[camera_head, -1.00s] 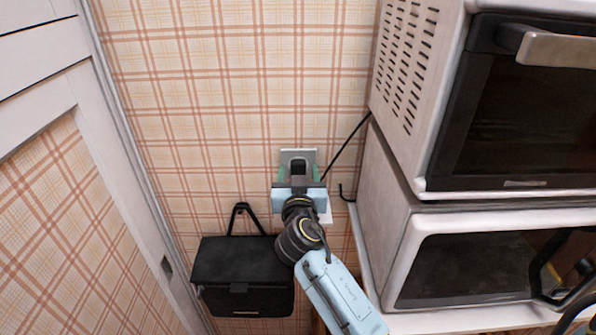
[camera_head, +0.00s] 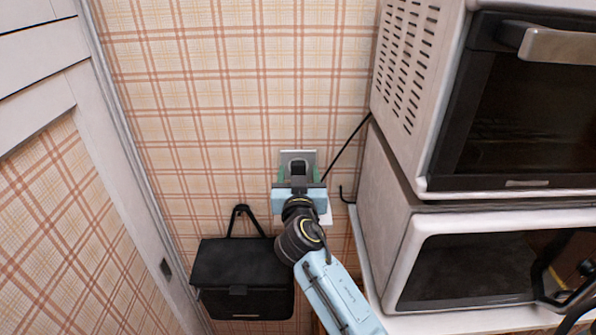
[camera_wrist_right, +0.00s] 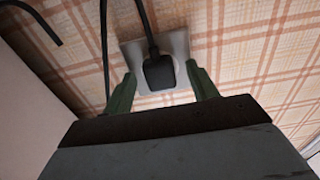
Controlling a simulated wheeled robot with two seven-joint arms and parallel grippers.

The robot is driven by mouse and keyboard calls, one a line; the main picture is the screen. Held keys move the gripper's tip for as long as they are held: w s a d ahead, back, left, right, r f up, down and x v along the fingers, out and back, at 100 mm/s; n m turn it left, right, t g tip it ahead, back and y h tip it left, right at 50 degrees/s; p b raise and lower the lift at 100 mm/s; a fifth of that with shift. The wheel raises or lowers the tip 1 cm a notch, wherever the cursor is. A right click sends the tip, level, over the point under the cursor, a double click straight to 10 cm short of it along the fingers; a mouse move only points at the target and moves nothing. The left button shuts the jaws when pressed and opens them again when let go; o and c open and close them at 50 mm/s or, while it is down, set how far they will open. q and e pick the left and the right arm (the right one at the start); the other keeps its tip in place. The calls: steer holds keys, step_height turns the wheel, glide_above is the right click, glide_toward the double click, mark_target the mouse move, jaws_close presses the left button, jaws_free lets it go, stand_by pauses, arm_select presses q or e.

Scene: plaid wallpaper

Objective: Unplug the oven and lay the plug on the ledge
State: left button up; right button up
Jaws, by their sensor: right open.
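The oven's black plug (camera_wrist_right: 159,72) sits in the pale wall plate (camera_wrist_right: 180,45), and its cord leads away upward in the right wrist view. In the head view the plug (camera_head: 298,170) is partly hidden by my right gripper (camera_head: 298,176). The green fingers of my right gripper (camera_wrist_right: 162,88) stand open on either side of the plug, with gaps visible. The oven (camera_head: 510,100) is at the right, and a dark cord (camera_head: 345,148) runs from near the outlet toward it. A small white surface (camera_head: 327,216) shows just below my gripper; I cannot tell if it is the ledge.
A microwave-like appliance (camera_head: 400,230) stands under the oven on a white surface (camera_head: 450,321). A black bag or box (camera_head: 240,275) hangs from a wall hook, lower left of the outlet. A white-framed panel (camera_head: 60,130) is at the left. The wall above the outlet is clear.

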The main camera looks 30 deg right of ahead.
steer(key=shift+c, duration=0.5)
stand_by(0.4)
jaws_close()
steer(key=shift+s+a+f, duration=0.1)
steer(key=shift+s, duration=0.05)
steer(key=shift+b+v, duration=0.5)
steer(key=shift+v, duration=2.3)
